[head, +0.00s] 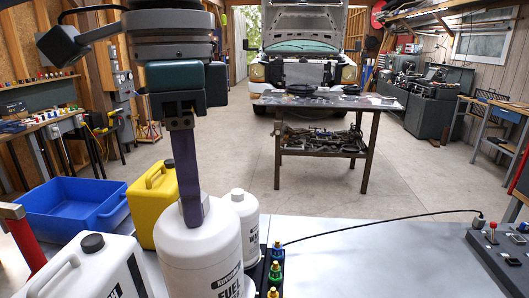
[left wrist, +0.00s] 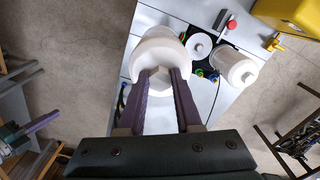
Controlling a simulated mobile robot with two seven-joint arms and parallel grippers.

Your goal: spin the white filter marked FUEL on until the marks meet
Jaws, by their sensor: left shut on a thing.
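The white filter marked FUEL (head: 212,262) stands upright at the front of the grey bench in the head view. My left gripper (head: 194,215) reaches down from above and is shut on the filter's top. In the left wrist view the two purple fingers (left wrist: 162,80) close on a hex-shaped boss on top of the white filter (left wrist: 158,46). No alignment marks can be made out, and the filter's base is hidden. My right gripper (left wrist: 45,122) shows only partly at the left of the left wrist view, apart from the filter; its opening is unclear.
A second white filter (head: 247,218) stands close behind, beside a black block with coloured fittings (head: 275,272). A yellow jug (head: 150,210), a white jug (head: 92,272) and a blue bin (head: 65,205) crowd the left. A control box (head: 500,245) sits right; the bench middle is clear.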

